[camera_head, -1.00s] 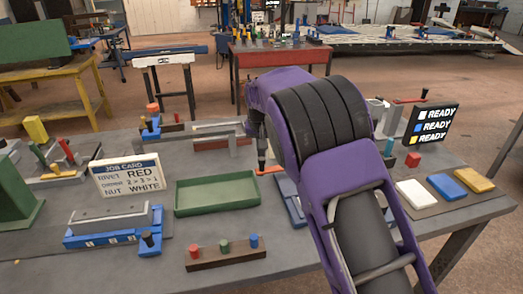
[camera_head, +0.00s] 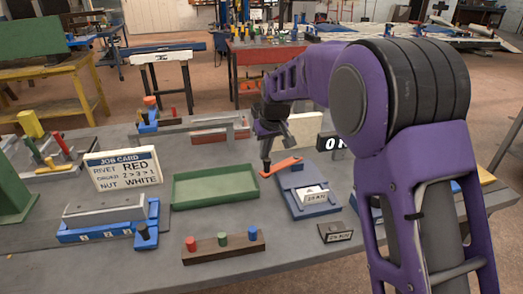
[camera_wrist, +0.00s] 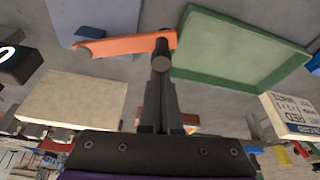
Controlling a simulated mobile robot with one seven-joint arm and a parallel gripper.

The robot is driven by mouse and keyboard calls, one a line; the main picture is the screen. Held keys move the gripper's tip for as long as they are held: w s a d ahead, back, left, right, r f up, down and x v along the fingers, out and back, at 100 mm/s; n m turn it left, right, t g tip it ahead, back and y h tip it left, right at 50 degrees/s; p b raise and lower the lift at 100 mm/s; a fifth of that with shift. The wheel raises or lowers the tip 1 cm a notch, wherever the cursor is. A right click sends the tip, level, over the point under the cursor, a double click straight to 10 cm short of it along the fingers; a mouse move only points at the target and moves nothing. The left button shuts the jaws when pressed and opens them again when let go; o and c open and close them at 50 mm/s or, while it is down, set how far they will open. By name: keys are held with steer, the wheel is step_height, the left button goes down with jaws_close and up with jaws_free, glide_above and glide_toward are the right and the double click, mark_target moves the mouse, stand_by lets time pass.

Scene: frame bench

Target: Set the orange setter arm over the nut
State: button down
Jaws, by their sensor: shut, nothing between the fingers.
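The orange setter arm (camera_head: 284,165) lies at the blue fixture (camera_head: 305,207), its left end reaching past the fixture's left edge. It also shows in the wrist view (camera_wrist: 120,45). My gripper (camera_head: 265,167) points down at the left end of the setter arm, fingers shut and empty. In the wrist view my gripper (camera_wrist: 161,58) is at that same end, seemingly against or just beside it; contact is unclear. A white tag reading about 20 KN (camera_head: 315,196) sits on the fixture. I cannot make out the nut.
The green tray (camera_head: 215,204) lies close left of my gripper. A cream block (camera_head: 304,128) and a dark display (camera_head: 331,143) stand behind the fixture. A wooden peg block (camera_head: 224,250) and a small dark labelled box (camera_head: 335,232) are in front. My arm hides the right side.

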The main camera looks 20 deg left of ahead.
steer(key=s+d+n+g, duration=0.1)
steer(key=d+n, duration=0.2)
steer(key=n, duration=0.1)
steer(key=d+n+g+y+p, duration=0.1)
steer(key=d+n, duration=0.3)
steer(key=s+d+n+g, duration=0.1)
steer(key=d+n, duration=0.3)
steer(key=shift+s+d+g, duration=0.1)
steer(key=shift+s+g, duration=0.2)
steer(key=shift+w+d+p, duration=0.25)
steer(key=shift+d+p, duration=0.15)
steer(key=shift+d, duration=0.3)
steer(key=shift+s+a, duration=0.1)
steer(key=shift+a, duration=0.3)
step_height(320, 180, up, 10)
steer(key=shift+f+p, duration=0.25)
steer(key=shift+p, duration=0.1)
